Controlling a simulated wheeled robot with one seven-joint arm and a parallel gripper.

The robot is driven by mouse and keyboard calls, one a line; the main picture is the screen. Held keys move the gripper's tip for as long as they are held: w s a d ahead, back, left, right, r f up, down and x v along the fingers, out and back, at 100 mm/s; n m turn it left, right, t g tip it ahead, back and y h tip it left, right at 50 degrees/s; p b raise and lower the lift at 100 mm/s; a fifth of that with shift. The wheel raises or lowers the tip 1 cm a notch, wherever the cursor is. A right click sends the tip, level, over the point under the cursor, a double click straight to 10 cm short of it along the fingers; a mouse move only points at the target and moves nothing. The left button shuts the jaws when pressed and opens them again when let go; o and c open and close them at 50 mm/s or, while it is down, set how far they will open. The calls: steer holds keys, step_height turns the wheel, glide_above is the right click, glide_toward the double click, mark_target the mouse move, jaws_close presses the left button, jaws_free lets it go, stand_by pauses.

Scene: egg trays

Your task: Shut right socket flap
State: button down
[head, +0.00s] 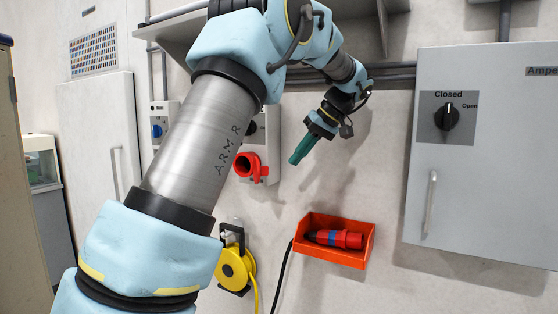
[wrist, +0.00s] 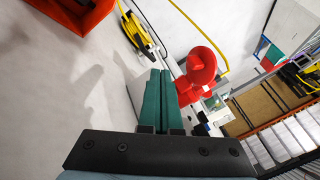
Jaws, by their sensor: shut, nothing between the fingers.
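The red socket (head: 246,164) is on a grey wall box, just right of my forearm in the head view. Its flap (head: 262,172) appears to stand open, out to the right of the round mouth. In the wrist view the red socket and flap (wrist: 201,66) show just right of my fingertips, and I cannot tell the flap's exact angle. My gripper (head: 294,160) has teal fingers, shut with nothing between them. It is to the right of the socket in the head view and looks apart from it. The fingers (wrist: 160,72) lie together in the wrist view.
An orange bin (head: 330,254) holding a red and blue plug (head: 337,239) is below on the wall. A yellow cable reel (head: 234,268) hangs to its left. A grey cabinet (head: 490,190) stands right. My forearm hides part of the wall left of the socket.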

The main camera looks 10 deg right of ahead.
mark_target(261, 170)
steer(key=shift+w+a+f+p, duration=0.1)
steer(key=shift+a+f+p, duration=0.2)
steer(key=shift+a, duration=0.55)
steer(key=shift+a+f+p, duration=0.3)
steer(key=shift+a+p, duration=0.05)
steer(key=shift+a, duration=0.55)
steer(key=shift+w+a+f+p, duration=0.1)
steer(key=shift+a+f+p, duration=0.2)
steer(key=shift+a, duration=0.55)
steer(key=shift+s, duration=0.1)
